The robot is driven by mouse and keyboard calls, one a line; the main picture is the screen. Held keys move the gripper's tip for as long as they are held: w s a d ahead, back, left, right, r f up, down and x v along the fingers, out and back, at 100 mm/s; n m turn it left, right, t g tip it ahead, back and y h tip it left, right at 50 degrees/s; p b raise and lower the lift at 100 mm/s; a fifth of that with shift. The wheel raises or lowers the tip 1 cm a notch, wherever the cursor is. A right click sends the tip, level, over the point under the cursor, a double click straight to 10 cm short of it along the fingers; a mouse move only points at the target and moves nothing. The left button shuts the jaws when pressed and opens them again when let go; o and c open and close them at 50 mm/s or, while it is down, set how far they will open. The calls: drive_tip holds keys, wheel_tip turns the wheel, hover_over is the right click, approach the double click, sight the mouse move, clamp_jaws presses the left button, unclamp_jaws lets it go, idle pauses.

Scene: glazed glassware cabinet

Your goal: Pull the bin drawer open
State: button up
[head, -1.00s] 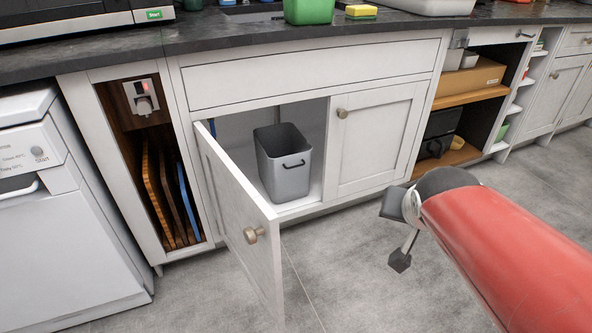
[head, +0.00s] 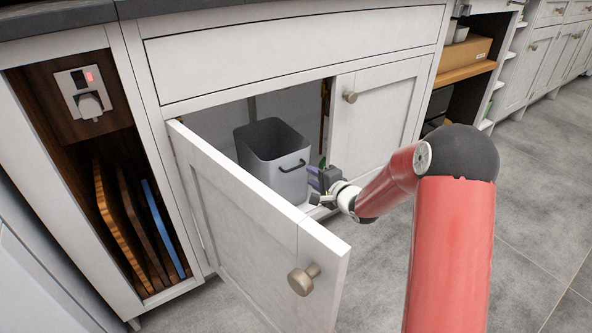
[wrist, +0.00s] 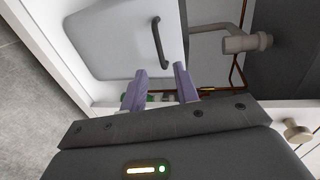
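The grey bin (head: 272,158) stands inside the cabinet under the counter, behind the open left door (head: 255,225). A dark bar handle (head: 293,166) is on its front face. In the wrist view the bin (wrist: 120,45) fills the upper left, with its handle (wrist: 160,43) just above the fingers. My gripper (head: 312,187) is at the cabinet opening, in front of the bin and to the right of its handle. In the wrist view its two purple fingers (wrist: 160,82) are apart with nothing between them. They do not appear to touch the handle.
The open left door with its round knob (head: 303,280) juts out at the front left. The right door (head: 375,118) is closed. A pipe (wrist: 245,43) runs inside the cabinet beside the bin. Cutting boards (head: 138,222) stand in a slot at left. Floor at right is clear.

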sight(300, 169)
drive_tip(key=b+x, duration=0.1)
drive_tip(key=x, duration=0.6)
drive_tip(key=shift+w+a+f, duration=0.1)
drive_tip(key=shift+w+a, duration=0.05)
drive_tip(key=shift+w, duration=0.05)
clamp_jaws()
